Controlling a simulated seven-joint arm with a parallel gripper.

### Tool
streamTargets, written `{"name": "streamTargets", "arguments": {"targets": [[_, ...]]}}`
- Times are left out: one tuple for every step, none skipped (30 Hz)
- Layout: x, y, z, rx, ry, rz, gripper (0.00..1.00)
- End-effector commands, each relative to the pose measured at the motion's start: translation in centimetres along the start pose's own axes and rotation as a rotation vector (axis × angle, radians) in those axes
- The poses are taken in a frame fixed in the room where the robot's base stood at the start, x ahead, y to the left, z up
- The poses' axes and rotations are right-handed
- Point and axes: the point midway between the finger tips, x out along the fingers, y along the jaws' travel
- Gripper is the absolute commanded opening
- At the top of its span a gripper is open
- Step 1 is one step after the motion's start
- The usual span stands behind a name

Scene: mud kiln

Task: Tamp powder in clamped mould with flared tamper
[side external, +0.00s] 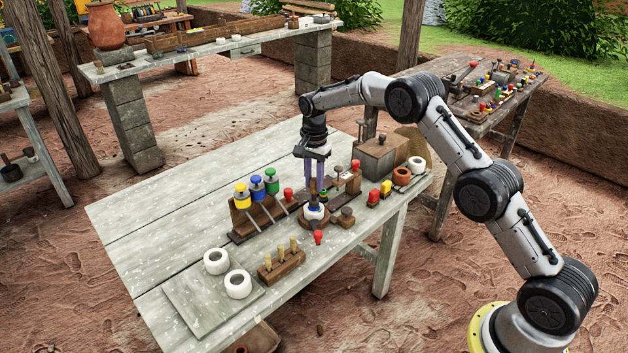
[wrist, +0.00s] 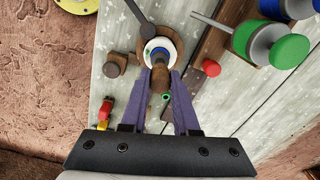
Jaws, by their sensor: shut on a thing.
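The mould (side external: 314,213) looks like a white ring with blue at its top, on a round dark wooden base near the table's front. It also shows in the wrist view (wrist: 151,46), just beyond my fingertips. My gripper (side external: 315,192) points straight down above it, with two purple fingers. In the wrist view my gripper (wrist: 161,80) is shut on a brown shaft, which I take for the tamper (wrist: 159,76). The tamper stands about upright over the mould. Its lower end and any powder are hidden.
A wooden rack (side external: 244,222) with yellow, blue and green-topped tools stands to the left. A block with brushes (side external: 281,265) and white rings (side external: 238,284) lie in front. A metal box (side external: 378,156) and small coloured pieces stand right. The table's back left is clear.

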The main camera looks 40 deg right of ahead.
Motion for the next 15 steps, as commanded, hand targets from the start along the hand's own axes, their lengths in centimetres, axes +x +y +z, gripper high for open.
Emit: {"name": "streamTargets", "arguments": {"targets": [[-0.06, -0.04, -0.02, 0.0, 0.001, -0.002, 0.0], [-0.04, -0.04, -0.02, 0.0, 0.001, -0.002, 0.0], [-0.01, -0.04, -0.02, 0.0, 0.001, -0.002, 0.0], [0.01, -0.04, -0.02, 0.0, 0.001, -0.002, 0.0], [0.04, -0.04, -0.02, 0.0, 0.001, -0.002, 0.0], [0.09, -0.04, -0.02, 0.0, 0.001, -0.002, 0.0], [0.12, -0.04, -0.02, 0.0, 0.001, -0.002, 0.0], [0.16, -0.04, -0.02, 0.0, 0.001, -0.002, 0.0], [0.21, -0.04, -0.02, 0.0, 0.001, -0.002, 0.0], [0.24, -0.04, -0.02, 0.0, 0.001, -0.002, 0.0], [0.27, -0.04, -0.02, 0.0, 0.001, -0.002, 0.0], [0.32, -0.04, -0.02, 0.0, 0.001, -0.001, 0.0], [0.35, -0.04, -0.02, 0.0, 0.001, -0.001, 0.0], [0.38, -0.04, -0.02, 0.0, 0.001, -0.001, 0.0], [0.43, -0.04, -0.02, 0.0, 0.0, -0.001, 0.0]]}}
